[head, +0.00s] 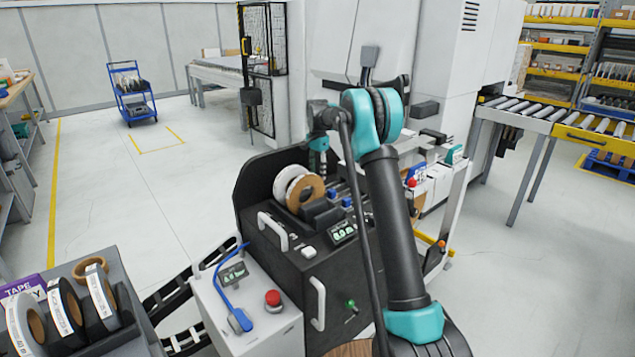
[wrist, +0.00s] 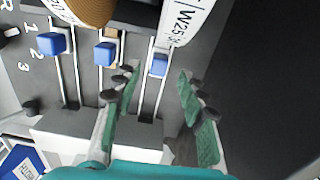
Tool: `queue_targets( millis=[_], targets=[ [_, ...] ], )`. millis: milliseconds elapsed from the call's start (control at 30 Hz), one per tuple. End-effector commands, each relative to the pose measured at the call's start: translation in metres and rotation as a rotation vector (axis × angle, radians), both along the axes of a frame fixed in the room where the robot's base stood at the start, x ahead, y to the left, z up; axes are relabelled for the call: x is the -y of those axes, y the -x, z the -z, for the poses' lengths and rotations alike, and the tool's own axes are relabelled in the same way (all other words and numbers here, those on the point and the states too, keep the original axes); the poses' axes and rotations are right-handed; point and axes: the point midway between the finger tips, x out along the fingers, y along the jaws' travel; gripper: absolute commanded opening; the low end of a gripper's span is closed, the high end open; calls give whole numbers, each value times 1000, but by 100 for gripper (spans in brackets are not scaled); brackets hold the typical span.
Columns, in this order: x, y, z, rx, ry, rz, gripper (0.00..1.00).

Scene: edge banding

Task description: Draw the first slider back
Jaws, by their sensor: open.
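Three sliders with blue knobs sit on parallel metal rails in the wrist view: a left knob (wrist: 50,42), a middle knob (wrist: 105,53) and a right knob (wrist: 158,64). The numbers 1, 2, 3 are printed beside the left rail; which slider counts as first cannot be told. My gripper (wrist: 156,85) is open and empty. Its green-padded fingers lie to either side of the right knob in the picture, with no clear contact. In the head view, blue knobs (head: 334,193) show on the black machine (head: 283,268), beside my arm.
A white tape roll (wrist: 186,18) and a brown roll lie close beyond the knobs. A dark panel (wrist: 265,80) stands at the right. In the head view, a grey box with a red button (head: 273,298) and a tape rack (head: 90,310) stand to the left.

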Motion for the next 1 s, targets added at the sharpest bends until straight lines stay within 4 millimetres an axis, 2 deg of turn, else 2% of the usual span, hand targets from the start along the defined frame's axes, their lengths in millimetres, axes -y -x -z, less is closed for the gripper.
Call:
queue_targets(
  millis=[100,333,500,833,933,1000],
  targets=[
    [0,0,-25,0,0,0,41],
    [-1,0,-58,0,0,-1,41],
    [-1,0,-66,-1,-1,-1,41],
    [0,2,-67,1,-1,-3,41],
    [4,9,-69,9,-1,-23,41],
    [10,21,-71,20,-3,-53,41]
  ],
)
